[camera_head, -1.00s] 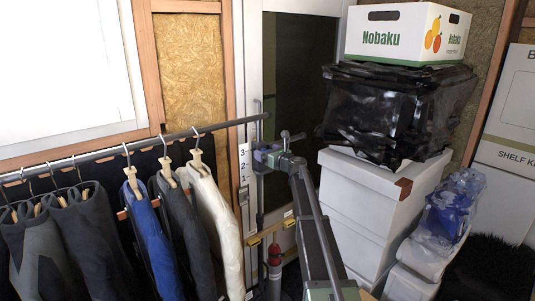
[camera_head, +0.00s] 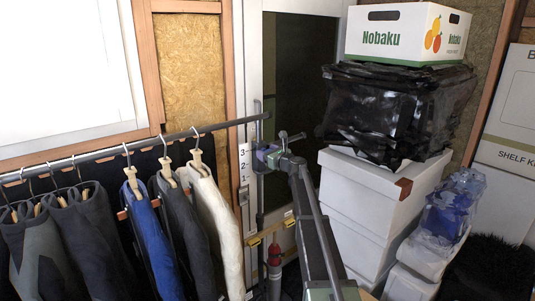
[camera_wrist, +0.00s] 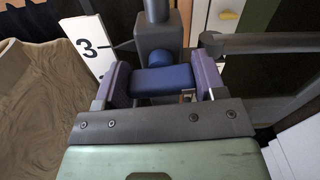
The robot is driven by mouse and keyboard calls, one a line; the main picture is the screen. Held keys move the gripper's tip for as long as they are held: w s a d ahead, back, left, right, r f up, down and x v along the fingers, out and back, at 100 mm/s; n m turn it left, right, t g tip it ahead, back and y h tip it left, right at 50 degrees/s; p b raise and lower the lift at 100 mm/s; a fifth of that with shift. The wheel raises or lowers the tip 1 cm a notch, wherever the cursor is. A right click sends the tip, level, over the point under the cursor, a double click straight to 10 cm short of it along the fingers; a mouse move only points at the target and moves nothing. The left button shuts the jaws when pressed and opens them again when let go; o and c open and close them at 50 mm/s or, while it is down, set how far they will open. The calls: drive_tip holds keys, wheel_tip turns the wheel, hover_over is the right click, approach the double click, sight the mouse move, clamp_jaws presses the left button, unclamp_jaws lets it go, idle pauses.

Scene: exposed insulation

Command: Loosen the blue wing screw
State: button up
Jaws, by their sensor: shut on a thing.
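The blue wing screw (camera_wrist: 165,81) shows in the wrist view, its flat wing lying level across the picture between my two purple fingers. Its round blue hub sits behind the wing, against a dark grey clamp block (camera_wrist: 156,38) on an upright post. My gripper (camera_wrist: 162,72) is shut on the wing, one finger at each end. In the head view my gripper (camera_head: 266,156) is at the upright stand, just below the right end of the clothes rail (camera_head: 105,152). The screw is hidden or too small to make out there.
A white number scale (camera_wrist: 88,48) stands left of the clamp in the wrist view. Hanging garments (camera_head: 150,235) fill the left. White boxes (camera_head: 375,200), a black plastic-wrapped stack (camera_head: 390,115) and a Nobaku carton (camera_head: 400,38) stand close on the right of my arm.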

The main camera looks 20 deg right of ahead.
drive_tip(key=n, duration=0.5)
drive_tip(key=shift+n, duration=0.4)
drive_tip(key=n, duration=0.5)
drive_tip(key=shift+a+f, duration=0.1)
drive_tip(key=n, duration=0.6)
drive_tip(key=shift+f, duration=0.1)
drive_tip(key=n, duration=0.6)
drive_tip(key=o, duration=0.9)
drive_tip(key=shift+s, duration=0.1)
